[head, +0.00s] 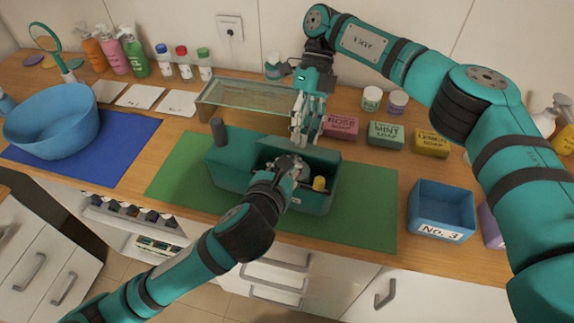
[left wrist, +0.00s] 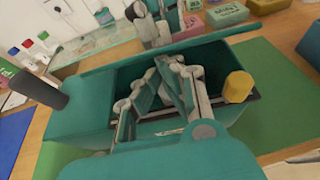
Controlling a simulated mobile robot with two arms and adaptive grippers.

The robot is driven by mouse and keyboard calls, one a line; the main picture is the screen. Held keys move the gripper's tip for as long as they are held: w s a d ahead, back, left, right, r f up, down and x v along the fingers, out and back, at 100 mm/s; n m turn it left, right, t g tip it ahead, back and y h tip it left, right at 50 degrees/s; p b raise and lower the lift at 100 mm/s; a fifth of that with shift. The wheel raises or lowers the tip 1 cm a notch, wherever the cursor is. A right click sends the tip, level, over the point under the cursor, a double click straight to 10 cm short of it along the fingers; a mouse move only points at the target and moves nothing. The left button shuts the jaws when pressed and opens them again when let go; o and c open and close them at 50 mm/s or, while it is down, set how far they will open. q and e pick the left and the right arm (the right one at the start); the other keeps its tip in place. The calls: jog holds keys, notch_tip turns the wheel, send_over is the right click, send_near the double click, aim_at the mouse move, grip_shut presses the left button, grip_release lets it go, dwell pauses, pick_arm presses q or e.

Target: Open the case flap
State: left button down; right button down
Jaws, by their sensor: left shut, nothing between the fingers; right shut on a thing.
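The teal case (head: 229,168) stands on a green mat, its right compartment open at the top. The flap shows as a narrow teal strip along the compartment's far edge in the left wrist view (left wrist: 105,73). My right gripper (head: 303,138) comes down from behind and is shut on the flap at that far edge; its fingertips are partly hidden. My left gripper (head: 292,168) is over the open compartment, shut with nothing held. In the left wrist view its fingers (left wrist: 178,85) point into the compartment. A yellow cylinder (head: 319,183) stands at the compartment's right end.
A dark upright cylinder (left wrist: 47,92) is at the case's left end. A glass-topped stand (head: 240,94) is behind it. Soap boxes (head: 386,134) line the back right, and a blue No. 3 bin (head: 441,210) is right. A blue bowl (head: 50,122) is left. The mat's right part is clear.

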jog(key=c, duration=1.6)
grip_release()
jog(key=shift+s+a+f, duration=0.1)
jog(key=shift+s+f, duration=0.05)
jog(key=shift+f, duration=0.05)
jog(key=o, duration=0.5)
pick_arm(q)
jog(key=shift+w+r, duration=0.1)
jog(key=shift+r, duration=0.3)
pick_arm(e)
jog(key=shift+r, duration=0.2)
